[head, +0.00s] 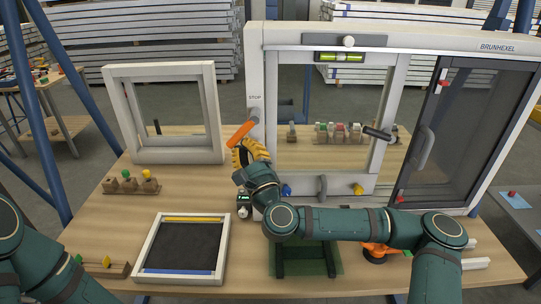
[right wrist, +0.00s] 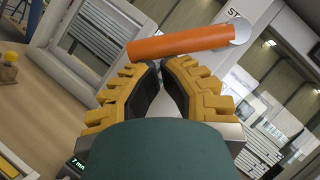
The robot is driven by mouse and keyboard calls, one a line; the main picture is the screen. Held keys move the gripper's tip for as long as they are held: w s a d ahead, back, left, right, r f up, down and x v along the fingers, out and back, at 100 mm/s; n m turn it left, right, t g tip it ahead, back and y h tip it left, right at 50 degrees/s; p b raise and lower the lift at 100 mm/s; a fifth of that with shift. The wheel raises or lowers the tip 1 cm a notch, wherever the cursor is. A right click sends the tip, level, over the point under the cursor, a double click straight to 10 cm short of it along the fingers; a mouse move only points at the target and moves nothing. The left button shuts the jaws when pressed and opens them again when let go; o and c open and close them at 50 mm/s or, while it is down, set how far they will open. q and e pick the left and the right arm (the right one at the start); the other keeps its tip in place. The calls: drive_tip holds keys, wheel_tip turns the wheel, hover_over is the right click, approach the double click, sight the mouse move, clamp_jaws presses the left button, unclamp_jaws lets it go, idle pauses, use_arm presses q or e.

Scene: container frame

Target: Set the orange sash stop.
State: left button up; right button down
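The orange sash stop (head: 241,133) is a short bar on a pale round pivot on the left post of the big white window frame, beside the word STOP. In the head view it slants down to the left from the pivot. My right gripper (head: 240,148) is just below the bar's lower part. In the right wrist view the orange bar (right wrist: 180,43) crosses just past the yellow fingertips (right wrist: 160,66). The fingertips are nearly together, with nothing seen between them. I cannot tell whether they touch the bar. My left gripper is out of view.
A smaller white frame (head: 109,92) stands to the left. A flat framed panel (head: 140,255) lies in front on the bench (head: 100,222). A block with coloured knobs (head: 130,187) is at the left. The sash's dark handle (head: 377,133) and a dark door panel (head: 470,120) are to the right.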

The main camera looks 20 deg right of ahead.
sight(232, 140)
drive_tip(key=shift+w+a+r, duration=0.15)
drive_tip(key=shift+a+r, duration=0.3)
drive_tip(key=shift+a, duration=0.15)
drive_tip(key=shift+w+a+r, duration=0.15)
drive_tip(key=shift+a+r, duration=0.25)
drive_tip(key=shift+a, duration=0.2)
drive_tip(key=shift+a+r, duration=0.1)
drive_tip(key=shift+r, duration=0.05)
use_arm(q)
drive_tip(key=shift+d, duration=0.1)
use_arm(e)
drive_tip(key=shift+a+r, duration=0.15)
drive_tip(key=shift+r, duration=0.1)
drive_tip(key=shift+w+f, duration=0.1)
drive_tip(key=shift+f, duration=0.05)
